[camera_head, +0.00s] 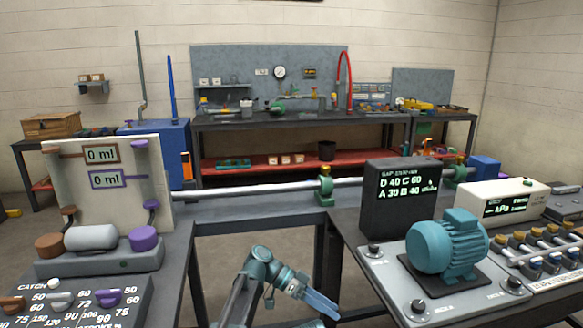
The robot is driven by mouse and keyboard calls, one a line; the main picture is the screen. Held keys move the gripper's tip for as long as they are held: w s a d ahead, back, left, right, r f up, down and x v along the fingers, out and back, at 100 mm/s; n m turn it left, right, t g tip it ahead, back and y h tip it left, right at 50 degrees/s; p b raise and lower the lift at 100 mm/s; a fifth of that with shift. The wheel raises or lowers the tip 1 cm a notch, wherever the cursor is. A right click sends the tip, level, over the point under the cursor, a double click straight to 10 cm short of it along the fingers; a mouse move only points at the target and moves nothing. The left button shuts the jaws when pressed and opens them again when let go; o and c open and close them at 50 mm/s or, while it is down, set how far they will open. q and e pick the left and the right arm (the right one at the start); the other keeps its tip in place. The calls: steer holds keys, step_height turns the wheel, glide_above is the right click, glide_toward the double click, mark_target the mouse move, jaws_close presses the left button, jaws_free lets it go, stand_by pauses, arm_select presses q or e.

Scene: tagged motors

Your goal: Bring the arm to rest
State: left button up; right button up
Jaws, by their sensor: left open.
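My left arm comes in at the bottom middle, in the gap between the two front benches. Its gripper (322,304) points down and to the right, with light blue fingers that hold nothing I can see. The fingers overlap in this view, and the gripper stands apart from the bench edges. My right gripper is not in view. A teal motor (447,243) sits on a dark plate on the right bench, well to the right of my left gripper.
The left bench (176,262) bears a white panel (108,185) with two "0 ml" displays. The right bench holds a black display box (400,197), a white kPa meter (503,204) and a valve row. A long metal shaft (250,189) runs behind. Floor shows between the benches.

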arm_select(q)
steer(key=s+a+f+n+t+y, duration=0.2)
steer(key=s+a+f+n+y, duration=0.25)
steer(key=a, duration=0.45)
steer(key=s+a+f+n+t+y, duration=0.1)
steer(key=s+a+f+n+y, duration=0.25)
steer(key=a+n, duration=0.35)
steer(key=s+a+f+n+t+y, duration=0.2)
steer(key=s+a+f+n+y, duration=0.25)
steer(key=a, duration=0.55)
steer(key=s+d+r+m+p, duration=0.2)
steer(key=d+r+p, duration=0.3)
steer(key=r+p, duration=0.6)
steer(key=s+d+r+m+p, duration=0.2)
steer(key=d+r+p, duration=0.3)
steer(key=r+p, duration=0.7)
steer(key=shift+s+d+r+g+y, duration=0.2)
steer(key=shift+s+g+y, duration=0.1)
steer(key=shift+s+y, duration=0.15)
